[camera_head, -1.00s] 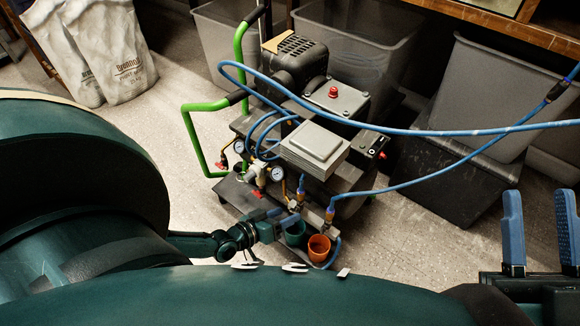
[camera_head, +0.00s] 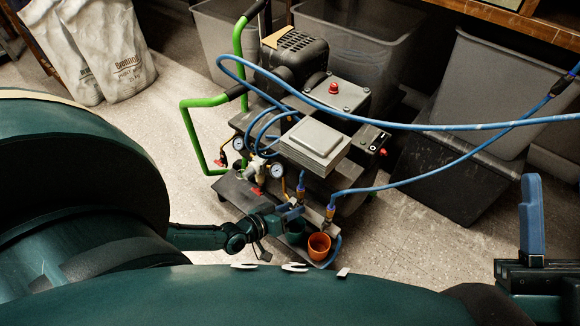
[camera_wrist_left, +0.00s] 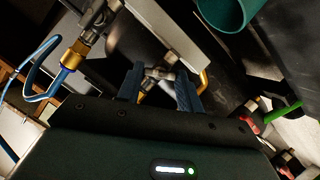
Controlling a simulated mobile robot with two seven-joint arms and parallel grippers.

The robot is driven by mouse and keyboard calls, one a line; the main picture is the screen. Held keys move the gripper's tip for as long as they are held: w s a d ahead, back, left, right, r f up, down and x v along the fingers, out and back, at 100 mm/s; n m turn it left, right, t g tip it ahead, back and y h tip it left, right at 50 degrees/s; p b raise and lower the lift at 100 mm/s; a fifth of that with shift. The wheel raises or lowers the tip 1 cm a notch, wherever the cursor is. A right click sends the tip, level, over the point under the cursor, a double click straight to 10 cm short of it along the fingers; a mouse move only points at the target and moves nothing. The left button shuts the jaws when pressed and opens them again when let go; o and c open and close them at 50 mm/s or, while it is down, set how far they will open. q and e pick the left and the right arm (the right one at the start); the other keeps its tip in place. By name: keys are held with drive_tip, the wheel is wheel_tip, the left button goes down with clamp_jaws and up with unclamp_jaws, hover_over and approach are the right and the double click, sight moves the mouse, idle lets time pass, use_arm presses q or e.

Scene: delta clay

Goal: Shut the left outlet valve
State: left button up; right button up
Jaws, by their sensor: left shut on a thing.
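The compressor's two outlets show at its front in the head view, each with a brass fitting and a blue hose. My left gripper (camera_head: 285,213) reaches in low from the left, up against the left outlet valve (camera_head: 296,205). In the left wrist view its two blue fingers (camera_wrist_left: 160,88) are shut on the small metal valve handle (camera_wrist_left: 159,73) between them. The handle's exact angle is hard to tell. The right outlet (camera_head: 330,210) stands just beside it. My right gripper (camera_head: 548,215) is at the right edge, with one finger visible and clear space beside it.
An orange cup (camera_head: 319,246) and a dark green cup (camera_head: 296,238) sit below the outlets; the green one also shows in the wrist view (camera_wrist_left: 228,14). Pressure gauges (camera_head: 277,171) and a green handle (camera_head: 192,135) are at left. Grey bins (camera_head: 480,90) stand behind.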

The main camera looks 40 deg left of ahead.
use_arm(q)
drive_tip(key=shift+c, duration=0.9)
drive_tip(key=shift+s+d+r+m+y+p, duration=0.1)
drive_tip(key=shift+m+y+p, duration=0.75)
drive_tip(key=shift+p, duration=0.9)
drive_tip(key=shift+d+m+y+p, duration=0.1)
drive_tip(key=shift+m+y+p, duration=0.45)
drive_tip(key=shift+m+p, duration=0.9)
use_arm(e)
drive_tip(key=shift+s+a+f+m+g+h, duration=0.15)
drive_tip(key=shift+f+m+g+h, duration=0.2)
drive_tip(key=shift+f+m+h, duration=0.55)
drive_tip(key=shift+s+f+m+g+h, duration=0.2)
drive_tip(key=shift+f+m+g+h, duration=0.2)
drive_tip(key=shift+f+m+h, duration=0.45)
drive_tip(key=shift+s+a+f+m+g+h, duration=0.15)
drive_tip(key=shift+f+m+g+h, duration=0.2)
drive_tip(key=shift+f+m+h, duration=0.5)
use_arm(q)
drive_tip(key=shift+p, duration=0.3)
use_arm(e)
drive_tip(key=shift+d+f, duration=0.15)
drive_tip(key=shift+f, duration=0.2)
use_arm(q)
drive_tip(key=o, duration=1)
